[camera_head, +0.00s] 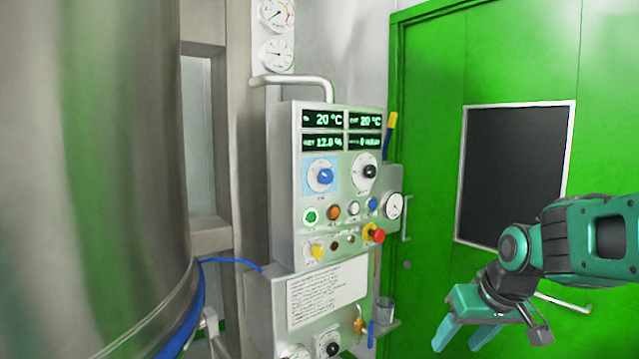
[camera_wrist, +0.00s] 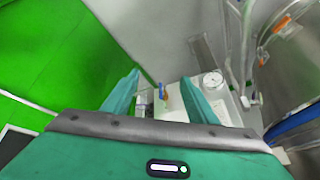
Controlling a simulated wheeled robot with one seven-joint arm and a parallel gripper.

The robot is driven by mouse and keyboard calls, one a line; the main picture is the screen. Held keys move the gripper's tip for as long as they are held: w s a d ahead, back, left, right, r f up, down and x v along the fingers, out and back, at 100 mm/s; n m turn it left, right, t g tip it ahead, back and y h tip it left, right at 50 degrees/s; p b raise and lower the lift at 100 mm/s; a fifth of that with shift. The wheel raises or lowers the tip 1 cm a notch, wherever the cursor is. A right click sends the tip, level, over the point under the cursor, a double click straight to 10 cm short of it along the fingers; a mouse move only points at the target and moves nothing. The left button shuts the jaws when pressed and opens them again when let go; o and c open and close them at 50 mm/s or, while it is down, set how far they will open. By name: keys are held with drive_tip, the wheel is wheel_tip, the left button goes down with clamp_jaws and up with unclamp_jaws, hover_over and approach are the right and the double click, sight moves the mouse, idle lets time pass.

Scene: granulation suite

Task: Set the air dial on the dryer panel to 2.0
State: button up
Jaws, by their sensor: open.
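The dryer panel (camera_head: 285,199) is a grey box on the wall in the middle of the head view. Its upper face has two dials, a blue knob (camera_head: 325,176) on a light blue plate at left and a black knob (camera_head: 370,171) on a white scale at right. The labels under them are too small to read, so I cannot tell which is the air dial or its setting. My gripper (camera_head: 463,335) is open and empty, right of and below the panel, well apart from it. The wrist view shows its two teal fingers (camera_wrist: 160,96) spread.
Green, red and yellow controls (camera_head: 310,216) sit below the dials. A round gauge (camera_head: 393,206) sticks out at the panel's right. A large steel vessel (camera_head: 95,150) fills the left. A green door (camera_head: 433,100) stands behind my arm. Open space lies between gripper and panel.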

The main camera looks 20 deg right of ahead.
drive_tip(key=w+a+r+n+t+y, duration=0.1)
drive_tip(key=w+a+r+n+t, duration=0.15)
drive_tip(key=w+r, duration=0.35)
drive_tip(key=w+a+r+n+t+y, duration=0.1)
drive_tip(key=w+a+r+t, duration=0.3)
drive_tip(key=w, duration=0.5)
drive_tip(key=n+t+y, duration=0.3)
drive_tip(key=t+y, duration=0.2)
approach(328, 177)
drive_tip(key=x, duration=0.8)
